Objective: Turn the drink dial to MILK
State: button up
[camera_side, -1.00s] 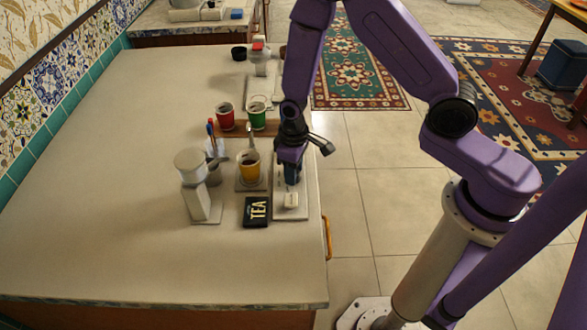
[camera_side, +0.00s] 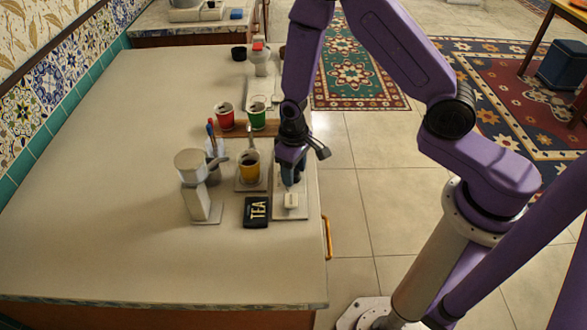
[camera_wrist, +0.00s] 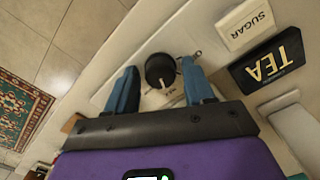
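The drink dial (camera_wrist: 155,74) is a round black knob on a pale panel in the wrist view, with small labels beside it too blurred to read. I cannot tell where it points. My gripper (camera_wrist: 160,66) is open, its two blue fingers on either side of the dial with visible gaps. I cannot tell whether the fingertips are down at knob height. In the side view my gripper (camera_side: 291,181) points down over the pale base plate (camera_side: 299,212) and hides the dial.
A white SUGAR block (camera_wrist: 245,26) and a black TEA block (camera_wrist: 270,62) lie close by. A yellow cup (camera_side: 249,168) stands left of my gripper, with a grey stand (camera_side: 196,190) beyond. Red (camera_side: 225,117) and green (camera_side: 257,116) cups stand behind. The front-left counter (camera_side: 120,240) is clear.

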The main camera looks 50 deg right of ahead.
jog(key=shift+o, duration=0.3)
jog(key=shift+w+r, duration=0.1)
jog(key=shift+r, duration=0.45)
notch_tip(320, 180, up, 16)
jog(key=shift+r, duration=0.2)
dwell(0.3)
jog(key=s+d+r+n, duration=0.2)
jog(key=s+n, duration=0.3)
jog(key=s, duration=0.7)
jog(key=s+d+r+n, duration=0.2)
jog(key=s+n, duration=0.3)
jog(key=s, duration=0.7)
jog(key=shift+s+r, duration=0.25)
jog(key=shift+r, duration=0.35)
